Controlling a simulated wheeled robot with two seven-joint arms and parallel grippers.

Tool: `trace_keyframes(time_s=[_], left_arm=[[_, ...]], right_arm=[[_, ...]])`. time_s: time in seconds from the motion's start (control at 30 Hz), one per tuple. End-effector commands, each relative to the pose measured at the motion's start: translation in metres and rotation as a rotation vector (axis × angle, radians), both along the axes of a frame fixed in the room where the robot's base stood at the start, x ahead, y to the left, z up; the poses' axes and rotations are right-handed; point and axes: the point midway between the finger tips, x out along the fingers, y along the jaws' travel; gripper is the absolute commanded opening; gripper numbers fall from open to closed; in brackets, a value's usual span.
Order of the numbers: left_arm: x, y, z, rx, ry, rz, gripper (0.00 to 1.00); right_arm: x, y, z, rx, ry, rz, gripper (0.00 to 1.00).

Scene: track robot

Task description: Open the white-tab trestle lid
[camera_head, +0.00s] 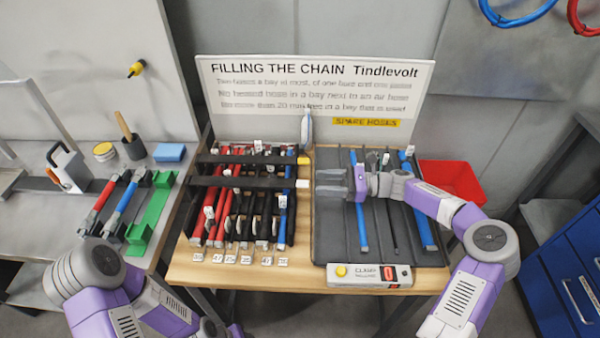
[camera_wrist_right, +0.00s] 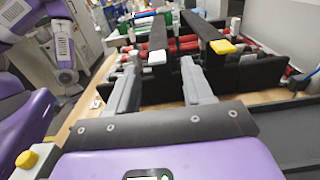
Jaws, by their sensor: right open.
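The black rack (camera_head: 262,205) holds red, black and blue hoses in bays. Two dark bars lie flat across it. The front bar (camera_head: 240,183) ends at its right in a white tab (camera_head: 302,184); this lid looks shut. The rear bar (camera_head: 240,159) ends in a yellow tab (camera_head: 303,160). My right gripper (camera_head: 321,181) is open and empty, just right of the white tab and pointing left at it. In the right wrist view the white tab (camera_wrist_right: 157,57) shows ahead, between the open fingers (camera_wrist_right: 160,85) and apart from them. My left gripper is out of view.
A dark tray (camera_head: 335,235) with spare blue and black hoses lies under my right arm. A control box (camera_head: 368,276) sits at the front edge. A sign (camera_head: 315,90) stands behind; a red bin (camera_head: 453,180) is at right. A side bench (camera_head: 50,210) holds tools.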

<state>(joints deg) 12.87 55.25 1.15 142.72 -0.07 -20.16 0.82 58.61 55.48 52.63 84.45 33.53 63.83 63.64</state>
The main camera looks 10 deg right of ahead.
Motion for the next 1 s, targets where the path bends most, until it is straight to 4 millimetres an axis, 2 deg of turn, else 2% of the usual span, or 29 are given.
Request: trace_keyframes(time_s=[0.1, 0.33, 0.5, 0.73, 0.77, 1.0], left_arm=[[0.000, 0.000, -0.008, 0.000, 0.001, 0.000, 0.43], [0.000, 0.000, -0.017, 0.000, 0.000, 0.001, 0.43], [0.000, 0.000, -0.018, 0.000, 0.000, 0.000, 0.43], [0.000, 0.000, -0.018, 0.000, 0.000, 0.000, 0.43], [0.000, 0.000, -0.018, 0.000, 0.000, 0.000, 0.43], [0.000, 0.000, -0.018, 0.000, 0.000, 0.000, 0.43]], right_arm=[[0.005, 0.020, -0.002, 0.002, -0.002, 0.005, 0.51], [0.014, 0.052, -0.002, 0.000, -0.001, 0.004, 0.51], [0.017, 0.061, -0.001, -0.001, -0.002, 0.002, 0.51], [0.017, 0.062, 0.000, -0.002, -0.002, 0.001, 0.51], [0.017, 0.062, 0.000, -0.001, -0.002, 0.001, 0.50], [0.017, 0.062, 0.000, -0.001, -0.001, 0.001, 0.13]])
